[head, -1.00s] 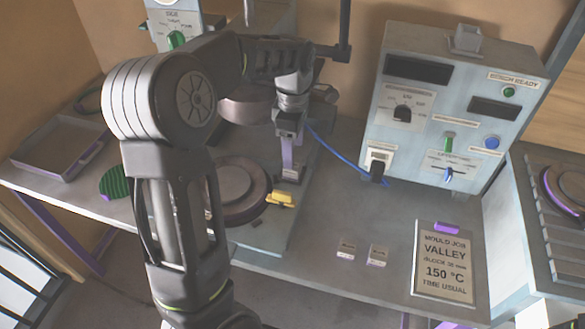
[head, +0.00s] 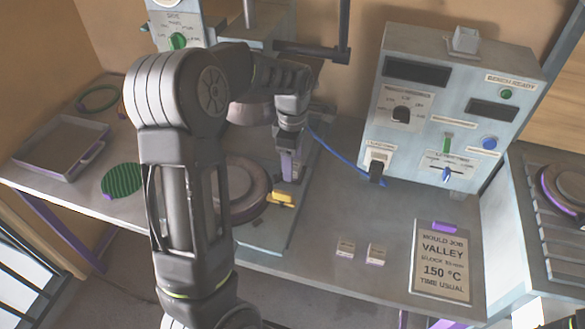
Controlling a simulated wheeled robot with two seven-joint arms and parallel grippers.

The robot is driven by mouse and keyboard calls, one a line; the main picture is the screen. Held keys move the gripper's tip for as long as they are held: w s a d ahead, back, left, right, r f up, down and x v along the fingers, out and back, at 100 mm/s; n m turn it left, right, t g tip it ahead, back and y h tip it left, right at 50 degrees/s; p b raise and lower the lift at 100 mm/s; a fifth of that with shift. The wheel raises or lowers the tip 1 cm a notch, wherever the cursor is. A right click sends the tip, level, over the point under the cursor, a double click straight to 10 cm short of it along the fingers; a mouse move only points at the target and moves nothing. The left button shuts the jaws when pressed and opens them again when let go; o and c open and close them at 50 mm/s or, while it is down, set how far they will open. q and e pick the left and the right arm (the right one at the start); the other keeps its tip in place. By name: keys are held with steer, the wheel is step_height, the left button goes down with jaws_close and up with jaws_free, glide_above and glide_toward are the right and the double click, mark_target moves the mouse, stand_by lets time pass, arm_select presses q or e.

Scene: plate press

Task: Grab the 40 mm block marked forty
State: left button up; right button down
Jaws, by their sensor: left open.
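My left gripper (head: 288,166) points down beside the round press plate, its purple fingers low over the bench. It is open. A small pale block shows at its fingertips, mostly hidden by the fingers, so I cannot tell its marking or whether the fingers straddle it. Two other small pale blocks, a left one (head: 345,249) and a right one (head: 376,254), stand apart on the bench front; their markings are too small to read.
A yellow piece (head: 281,198) lies close to the left gripper, beside the round plate (head: 240,189). A control box (head: 428,150) with a blue cable stands right. A job card (head: 441,262) reads Valley, 150 °C. A tray (head: 62,148) is far left.

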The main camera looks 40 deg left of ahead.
arm_select(q)
jaws_close()
stand_by(0.7)
